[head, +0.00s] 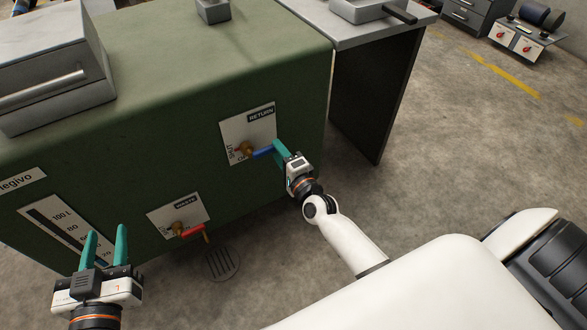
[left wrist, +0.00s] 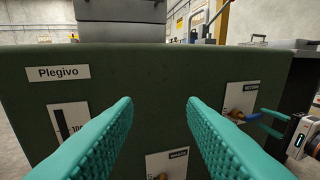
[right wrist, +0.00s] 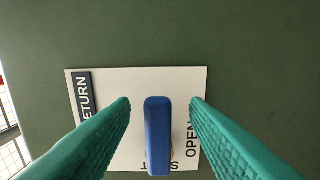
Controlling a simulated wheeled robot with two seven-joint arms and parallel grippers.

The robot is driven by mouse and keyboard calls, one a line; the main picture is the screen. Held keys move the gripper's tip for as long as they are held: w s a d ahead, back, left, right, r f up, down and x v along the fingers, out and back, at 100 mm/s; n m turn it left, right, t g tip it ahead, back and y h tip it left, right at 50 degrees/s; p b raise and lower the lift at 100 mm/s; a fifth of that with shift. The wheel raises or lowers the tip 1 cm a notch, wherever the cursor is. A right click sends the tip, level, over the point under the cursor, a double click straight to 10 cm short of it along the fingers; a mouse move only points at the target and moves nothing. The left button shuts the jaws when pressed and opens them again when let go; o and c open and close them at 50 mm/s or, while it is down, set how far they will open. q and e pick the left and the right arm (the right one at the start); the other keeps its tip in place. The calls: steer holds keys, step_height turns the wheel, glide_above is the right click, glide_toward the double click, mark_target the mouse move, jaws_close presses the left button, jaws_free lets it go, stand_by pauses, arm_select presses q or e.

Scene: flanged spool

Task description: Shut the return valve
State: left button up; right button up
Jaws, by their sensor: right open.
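The return valve has a blue lever (head: 262,153) on a brass hub (head: 246,149), in front of a white plate (head: 234,128) marked RETURN, SHUT and OPEN. The lever points right from the hub in the head view. My right gripper (head: 279,147) is open at the lever's outer end. In the right wrist view the blue lever (right wrist: 157,135) lies between the two green fingers, with a gap on each side. It hides part of the SHUT lettering. My left gripper (head: 106,231) is open and empty in front of the tank's left part.
A second valve with a red lever (head: 192,231) sits lower left on a WASTE plate (head: 164,217), above a floor drain (head: 222,263). The green tank (head: 160,110) carries a level gauge (head: 70,238). A grey table (head: 365,28) stands right of the tank.

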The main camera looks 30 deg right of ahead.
arm_select(q)
steer(key=s+a+f+g+y+p, duration=0.1)
steer(key=s+a+f+g, duration=0.1)
steer(key=f+g, duration=0.3)
steer(key=shift+s+f+y, duration=0.3)
steer(key=shift+s+f, duration=0.2)
steer(key=shift+f, duration=0.2)
arm_select(e)
steer(key=s, duration=0.9)
steer(key=shift+d, duration=0.2)
steer(key=shift+s+a, duration=0.1)
